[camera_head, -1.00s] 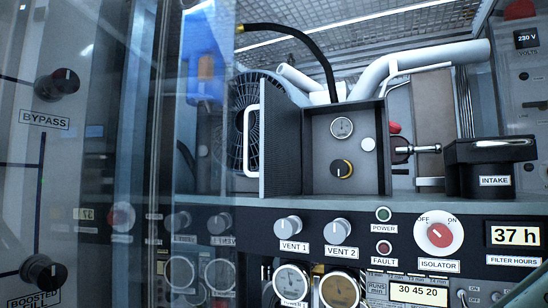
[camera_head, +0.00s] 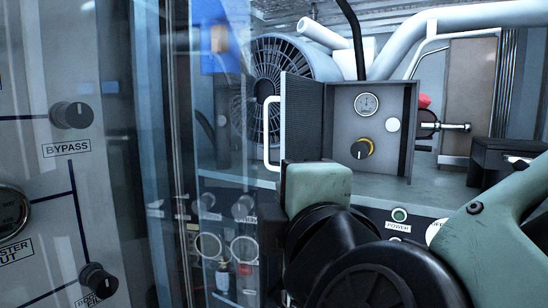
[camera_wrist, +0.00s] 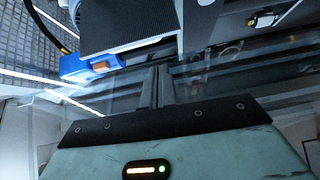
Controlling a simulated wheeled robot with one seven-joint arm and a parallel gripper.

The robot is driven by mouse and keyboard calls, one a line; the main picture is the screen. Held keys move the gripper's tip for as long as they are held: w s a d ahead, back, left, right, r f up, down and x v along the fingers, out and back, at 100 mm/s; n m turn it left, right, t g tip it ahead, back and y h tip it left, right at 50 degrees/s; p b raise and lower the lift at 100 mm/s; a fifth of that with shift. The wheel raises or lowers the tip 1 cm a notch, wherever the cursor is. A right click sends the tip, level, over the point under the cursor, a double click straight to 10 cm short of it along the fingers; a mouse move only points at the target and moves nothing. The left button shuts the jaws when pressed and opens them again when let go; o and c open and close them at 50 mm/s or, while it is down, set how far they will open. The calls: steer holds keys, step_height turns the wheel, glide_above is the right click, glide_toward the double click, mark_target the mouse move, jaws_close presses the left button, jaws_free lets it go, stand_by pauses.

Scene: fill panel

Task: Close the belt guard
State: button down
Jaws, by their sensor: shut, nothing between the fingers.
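The belt guard appears to be the dark mesh door (camera_head: 301,120) with a white bar handle (camera_head: 267,133). It stands swung open at the left side of an open-fronted grey box (camera_head: 345,160). In the wrist view a dark mesh panel (camera_wrist: 125,28), likely the guard, lies at the top beyond my gripper (camera_wrist: 160,72). My gripper's fingers are together and empty, apart from the panel. In the head view my arm rises just below the guard; the fingertips cannot be made out there.
A clear pane and a white panel with a BYPASS knob (camera_head: 72,115) stand at the left. A fan (camera_head: 285,75) is behind the guard. A dark intake block (camera_head: 505,160) and a handled lever (camera_head: 445,126) are at the right. A blue thing (camera_wrist: 88,68) shows in the wrist view.

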steer(key=p, duration=0.3)
glide_toward(269, 164)
steer(key=x, duration=0.4)
steer(key=shift+w+a, duration=0.15)
steer(key=shift+w, duration=0.05)
steer(key=shift+f, duration=0.1)
